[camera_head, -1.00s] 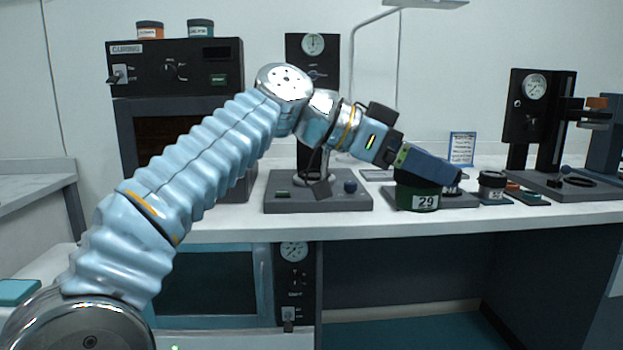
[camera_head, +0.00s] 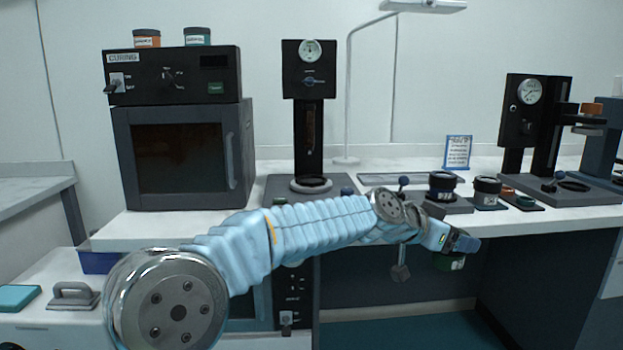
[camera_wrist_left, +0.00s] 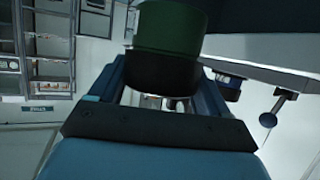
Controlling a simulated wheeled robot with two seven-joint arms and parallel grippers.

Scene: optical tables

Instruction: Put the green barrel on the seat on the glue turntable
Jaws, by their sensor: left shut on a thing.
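My left gripper (camera_head: 461,243) is in front of the bench's front edge, below the bench top. It is shut on the green barrel (camera_head: 452,263), which hangs mostly hidden under the gripper. In the wrist view the barrel (camera_wrist_left: 168,40) shows a green band over a dark band between the fingers. My right gripper is not in view.
A gauge stand with a round ring seat (camera_head: 311,185) stands left of the gripper. Another dark jar (camera_head: 487,190) and a small dish (camera_head: 526,201) are to the right, before a second gauge stand (camera_head: 525,130). A curing oven (camera_head: 180,150) is at left.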

